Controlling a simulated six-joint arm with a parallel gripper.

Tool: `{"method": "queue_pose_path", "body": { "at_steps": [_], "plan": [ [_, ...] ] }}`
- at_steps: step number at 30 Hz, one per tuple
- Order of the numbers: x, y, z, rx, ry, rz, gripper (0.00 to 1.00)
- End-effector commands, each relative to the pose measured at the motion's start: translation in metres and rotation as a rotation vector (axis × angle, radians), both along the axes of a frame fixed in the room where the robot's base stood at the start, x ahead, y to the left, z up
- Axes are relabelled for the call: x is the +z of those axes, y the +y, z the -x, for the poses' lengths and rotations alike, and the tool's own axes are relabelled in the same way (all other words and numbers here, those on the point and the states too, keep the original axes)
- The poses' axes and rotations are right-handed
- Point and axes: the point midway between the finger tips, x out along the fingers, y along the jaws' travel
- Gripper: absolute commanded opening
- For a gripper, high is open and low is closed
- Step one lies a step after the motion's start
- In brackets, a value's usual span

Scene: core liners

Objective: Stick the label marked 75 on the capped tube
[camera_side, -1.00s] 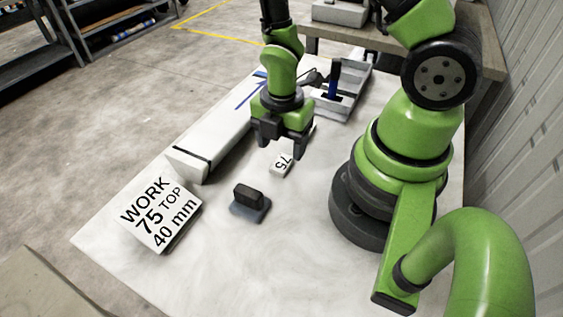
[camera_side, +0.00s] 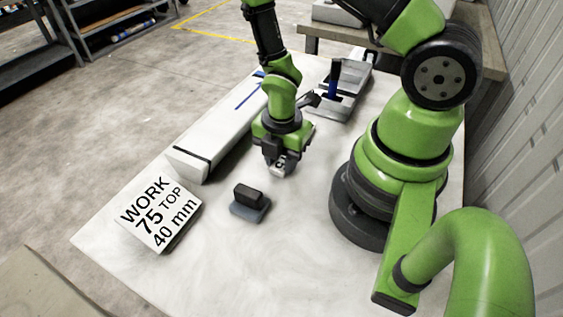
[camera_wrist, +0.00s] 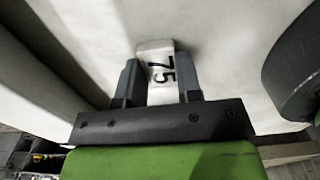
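The label marked 75 (camera_wrist: 160,65) is a small white block with black digits. It lies between the two fingers of my gripper (camera_wrist: 160,77) in the wrist view and fills the gap, with a finger against each side. In the side view my gripper (camera_side: 281,165) is low over the table, pointing down, and mostly hides the label. I cannot tell whether the label is clear of the table. The capped tube (camera_side: 222,130) is a long white square-sided bar with a black band near its front end. It lies to the left of my gripper, apart from it.
A dark block on a grey base (camera_side: 250,203) sits in front of my gripper. A grey tray with a blue-and-black upright item (camera_side: 334,78) is behind.

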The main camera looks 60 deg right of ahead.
Motion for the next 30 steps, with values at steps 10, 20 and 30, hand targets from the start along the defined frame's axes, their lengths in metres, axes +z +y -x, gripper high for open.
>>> {"method": "queue_pose_path", "body": {
  "at_steps": [10,20,30],
  "plan": [
    [0.013,0.0,-0.001,0.0,-0.004,0.0,0.14],
    [0.041,0.0,-0.001,0.0,-0.003,0.0,0.14],
    [0.06,0.0,0.0,0.0,0.0,0.0,0.14]
  ]
}}
